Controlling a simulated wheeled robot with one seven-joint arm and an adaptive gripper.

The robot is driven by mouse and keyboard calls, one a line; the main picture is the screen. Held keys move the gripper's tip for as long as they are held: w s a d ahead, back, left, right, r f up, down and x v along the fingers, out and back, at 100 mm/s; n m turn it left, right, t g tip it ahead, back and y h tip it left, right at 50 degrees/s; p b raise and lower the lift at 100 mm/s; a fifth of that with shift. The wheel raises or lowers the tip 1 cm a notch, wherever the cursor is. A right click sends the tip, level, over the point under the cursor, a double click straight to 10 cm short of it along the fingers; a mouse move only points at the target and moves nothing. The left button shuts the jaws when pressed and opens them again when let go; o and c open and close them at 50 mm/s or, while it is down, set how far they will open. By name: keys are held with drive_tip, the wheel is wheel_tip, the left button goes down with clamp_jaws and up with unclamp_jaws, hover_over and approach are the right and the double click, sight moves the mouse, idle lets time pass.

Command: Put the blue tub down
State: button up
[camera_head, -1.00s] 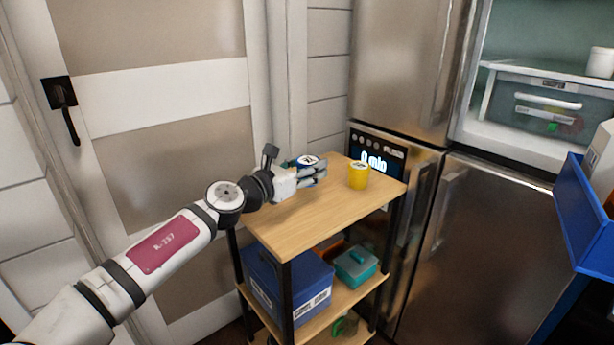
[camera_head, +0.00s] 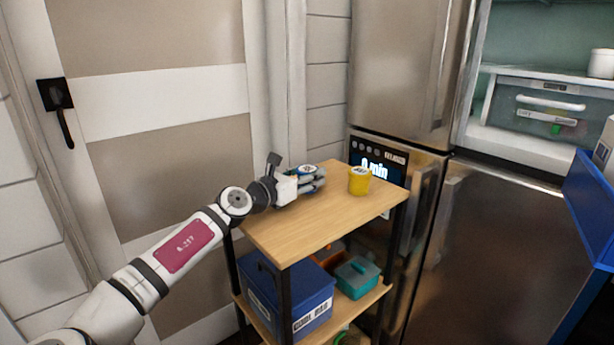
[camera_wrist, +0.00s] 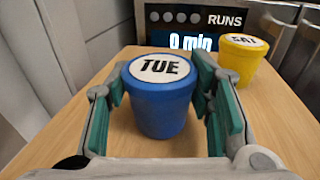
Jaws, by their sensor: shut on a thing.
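The blue tub (camera_wrist: 160,108), with a white lid marked TUE, is upright between the fingers of my gripper (camera_wrist: 165,110) in the wrist view. The fingers with green pads are shut on it from both sides. In the head view my gripper (camera_head: 312,181) is low over the back left of the wooden cart's top (camera_head: 310,222), and the fingers hide most of the blue tub (camera_head: 307,168). The tub's base appears at or very near the cart top; I cannot tell whether it touches.
A yellow tub (camera_head: 359,181) stands on the cart top to the right, also in the wrist view (camera_wrist: 240,62). A display panel (camera_head: 377,163) is behind it. The lower shelf holds a blue bin (camera_head: 290,295) and a teal box (camera_head: 356,276). The cart top's front is clear.

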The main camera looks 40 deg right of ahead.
drive_tip(key=shift+f, duration=0.1)
drive_tip(key=o, duration=1.3)
drive_tip(key=p+v, duration=0.2)
drive_tip(key=v, duration=1)
drive_tip(key=shift+p, duration=0.3)
